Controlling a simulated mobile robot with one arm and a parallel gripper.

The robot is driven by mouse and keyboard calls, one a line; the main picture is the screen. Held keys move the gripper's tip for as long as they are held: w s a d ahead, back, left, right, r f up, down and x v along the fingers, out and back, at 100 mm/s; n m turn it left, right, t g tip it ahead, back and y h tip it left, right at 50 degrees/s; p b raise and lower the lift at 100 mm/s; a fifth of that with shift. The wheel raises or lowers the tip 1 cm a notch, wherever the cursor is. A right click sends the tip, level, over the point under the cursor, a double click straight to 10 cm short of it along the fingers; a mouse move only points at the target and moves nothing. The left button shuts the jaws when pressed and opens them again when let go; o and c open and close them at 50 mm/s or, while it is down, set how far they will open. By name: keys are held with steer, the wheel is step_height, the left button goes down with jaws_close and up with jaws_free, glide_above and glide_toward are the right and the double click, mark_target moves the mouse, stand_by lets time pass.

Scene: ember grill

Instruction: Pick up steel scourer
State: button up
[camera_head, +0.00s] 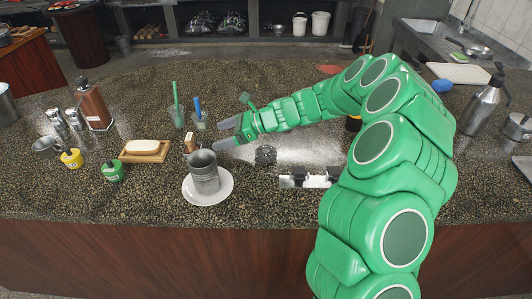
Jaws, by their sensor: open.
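A dark grey, rough, round lump that looks like the steel scourer (265,155) lies on the speckled counter (290,212), near its middle. My gripper (222,134) is open, with its two grey fingers spread and pointing left. It is above and to the left of the scourer in the picture, apart from it. Nothing shows between the fingers. My green arm reaches in from the right and covers part of the counter there.
A metal cup (204,172) on a white saucer (220,193) stands just below the fingers. Left are soap (142,147) on a wooden dish, a brown bottle (92,104) and brushes in cups (177,118). A metal object (294,182) lies in front of the scourer.

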mark_target(266, 150)
steer(key=shift+o, duration=0.3)
steer(key=shift+w+d, duration=0.1)
steer(key=shift+d, duration=0.3)
steer(key=shift+h, duration=0.3)
steer(key=d, duration=0.9)
steer(key=shift+d, duration=0.4)
steer(key=shift+h, duration=0.4)
steer(key=d, duration=0.3)
steer(key=s+d, duration=0.1)
steer(key=d, duration=0.3)
steer(key=s+d, duration=0.1)
steer(key=d, duration=0.2)
steer(key=shift+d+f, duration=0.15)
steer(key=shift+d, duration=0.05)
steer(key=shift+x, duration=3.9)
steer(key=shift+s, duration=0.1)
steer(key=shift+c, duration=0.2)
steer(key=c, duration=1)
